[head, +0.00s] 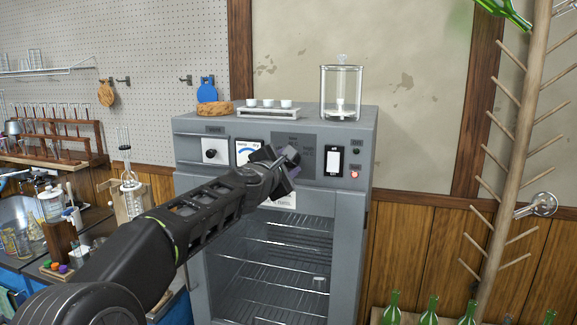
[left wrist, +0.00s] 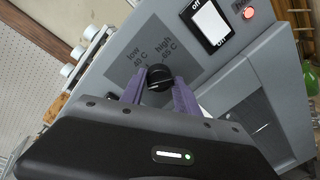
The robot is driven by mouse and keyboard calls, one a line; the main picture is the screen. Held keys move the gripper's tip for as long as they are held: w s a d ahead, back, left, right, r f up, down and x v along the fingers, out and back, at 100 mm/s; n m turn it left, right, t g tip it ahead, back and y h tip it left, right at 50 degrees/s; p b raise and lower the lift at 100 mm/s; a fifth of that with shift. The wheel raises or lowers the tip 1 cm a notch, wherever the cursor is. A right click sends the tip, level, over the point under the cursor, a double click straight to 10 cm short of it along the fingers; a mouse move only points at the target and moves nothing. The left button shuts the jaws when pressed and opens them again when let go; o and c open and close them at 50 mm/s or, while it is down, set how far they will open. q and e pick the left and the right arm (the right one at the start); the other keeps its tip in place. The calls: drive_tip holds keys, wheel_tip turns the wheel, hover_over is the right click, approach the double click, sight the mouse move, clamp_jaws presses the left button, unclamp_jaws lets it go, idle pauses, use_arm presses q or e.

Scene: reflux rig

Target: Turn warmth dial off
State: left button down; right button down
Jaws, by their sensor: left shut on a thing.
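The warmth dial (left wrist: 159,77) is a round black knob on the grey panel of the cabinet (head: 356,205). In the left wrist view the panel around it reads low 40 C and high 65 C, with small print above the knob. My left gripper (left wrist: 158,92) has its purple fingers on either side of the knob and is shut on it. In the head view my left gripper (head: 285,168) covers most of the dial. My right gripper is not in view.
A white rocker switch (head: 332,162) and a lit red lamp (head: 355,174) sit right of the dial. Another white-plated knob (head: 212,151) is at the left. A glass jar (head: 341,93) and a tray with small white cups (head: 268,110) stand on top. A wooden bottle rack (head: 525,130) stands at right.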

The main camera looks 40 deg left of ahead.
use_arm(q)
drive_tip(key=shift+r, duration=0.25)
drive_tip(key=c, duration=1.3)
unclamp_jaws()
drive_tip(key=o, duration=0.4)
drive_tip(key=shift+f, duration=0.15)
drive_tip(key=shift+c, duration=0.2)
drive_tip(key=v, duration=0.7)
drive_tip(key=shift+s, duration=0.4)
drive_tip(key=shift+d, duration=0.1)
